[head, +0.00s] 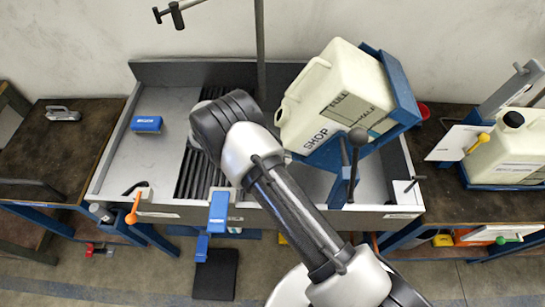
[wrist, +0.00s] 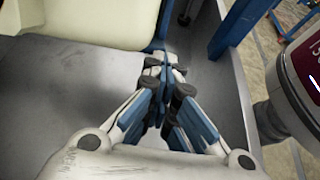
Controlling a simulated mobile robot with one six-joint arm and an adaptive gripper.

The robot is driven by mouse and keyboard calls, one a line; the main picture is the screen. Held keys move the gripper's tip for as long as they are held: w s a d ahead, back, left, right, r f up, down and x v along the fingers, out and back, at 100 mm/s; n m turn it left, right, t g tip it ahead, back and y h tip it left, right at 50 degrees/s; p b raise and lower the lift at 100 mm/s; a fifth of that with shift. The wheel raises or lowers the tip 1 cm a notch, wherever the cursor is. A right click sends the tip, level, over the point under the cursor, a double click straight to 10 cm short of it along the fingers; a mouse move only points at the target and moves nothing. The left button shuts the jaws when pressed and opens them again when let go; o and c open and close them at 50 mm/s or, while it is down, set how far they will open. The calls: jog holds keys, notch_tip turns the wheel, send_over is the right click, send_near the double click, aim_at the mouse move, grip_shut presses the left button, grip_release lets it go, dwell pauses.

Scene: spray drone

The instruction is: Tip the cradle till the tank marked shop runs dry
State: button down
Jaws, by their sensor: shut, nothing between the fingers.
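The cream tank marked SHOP (head: 322,92) sits tilted in the blue cradle (head: 402,88), its neck (head: 281,116) pointing left over the grey basin (head: 166,85). FULL and HALF marks show on its side, but I cannot make out the liquid level. A dark lever with a round knob (head: 357,137) stands in front of the cradle. In the wrist view my gripper (wrist: 165,68) is shut and empty, low over grey metal. A cream body, probably the tank (wrist: 80,22), and a blue frame bar (wrist: 238,22) are beyond it. In the head view my arm hides the gripper.
The basin has a slatted drain and a blue brush (head: 146,124) on its left. A second cream tank (head: 508,152) with a black cap stands on the right bench. An orange-handled valve (head: 133,208) is at the front left. A grey post (head: 260,45) rises behind.

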jog(key=d+f+h+b, duration=0.2)
jog(key=d+f+b, duration=0.3)
jog(key=d, duration=0.1)
jog(key=shift+s+f+h+b, duration=0.15)
jog(key=shift+h+b, duration=0.15)
jog(key=shift+h, duration=0.1)
jog(key=shift+a, duration=0.1)
dwell(0.6)
